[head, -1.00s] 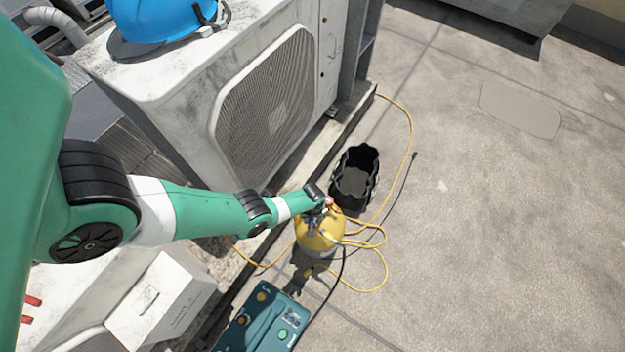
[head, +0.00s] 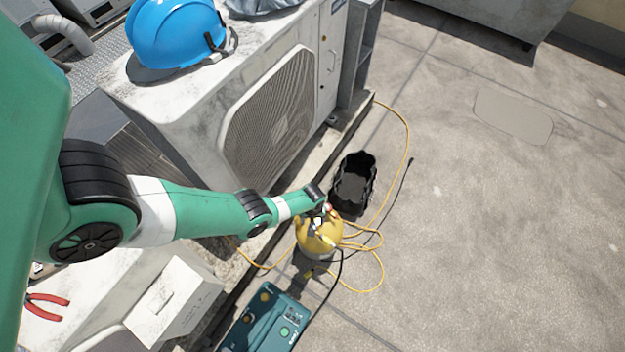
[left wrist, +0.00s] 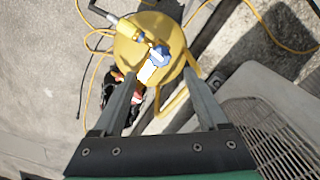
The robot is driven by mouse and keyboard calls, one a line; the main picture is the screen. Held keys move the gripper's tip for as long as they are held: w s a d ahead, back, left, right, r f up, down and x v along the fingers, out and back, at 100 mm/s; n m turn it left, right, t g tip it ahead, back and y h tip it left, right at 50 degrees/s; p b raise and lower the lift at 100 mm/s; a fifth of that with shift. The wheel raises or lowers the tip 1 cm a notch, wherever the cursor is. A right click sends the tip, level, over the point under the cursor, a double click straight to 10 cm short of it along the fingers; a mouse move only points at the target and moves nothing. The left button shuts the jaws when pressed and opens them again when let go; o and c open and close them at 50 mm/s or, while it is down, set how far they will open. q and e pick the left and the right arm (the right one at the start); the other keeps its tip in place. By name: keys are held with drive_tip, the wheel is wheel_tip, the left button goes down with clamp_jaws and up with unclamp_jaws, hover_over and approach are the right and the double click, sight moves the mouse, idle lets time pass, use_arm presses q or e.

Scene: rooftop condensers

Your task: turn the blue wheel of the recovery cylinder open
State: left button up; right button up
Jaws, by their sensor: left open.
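The yellow recovery cylinder (head: 318,241) stands on the roof floor beside the large condenser, and its domed top fills the upper middle of the left wrist view (left wrist: 135,55). The blue wheel (left wrist: 161,53) sits on its top beside a brass-yellow fitting (left wrist: 130,30) with a dark hose. My left gripper (left wrist: 160,80) is open, its two fingers apart and pointing toward the cylinder top. The wheel lies between and just beyond the fingertips in the picture; I see no contact. In the head view my left gripper (head: 320,212) is over the cylinder and hides much of the valve.
A black open bin (head: 353,185) stands just behind the cylinder. Yellow hoses (head: 372,262) loop on the floor to its right. A teal case (head: 265,318) is in front. The condenser (head: 270,120) with a blue helmet (head: 175,35) stands behind my arm. Floor at right is clear.

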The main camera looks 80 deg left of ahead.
use_arm(q)
wheel_tip(320, 180, up, 4)
drive_tip(key=shift+f+p, duration=0.1)
drive_tip(key=shift+p, duration=1.05)
use_arm(e)
wheel_tip(320, 180, up, 4)
drive_tip(key=shift+f, duration=0.1)
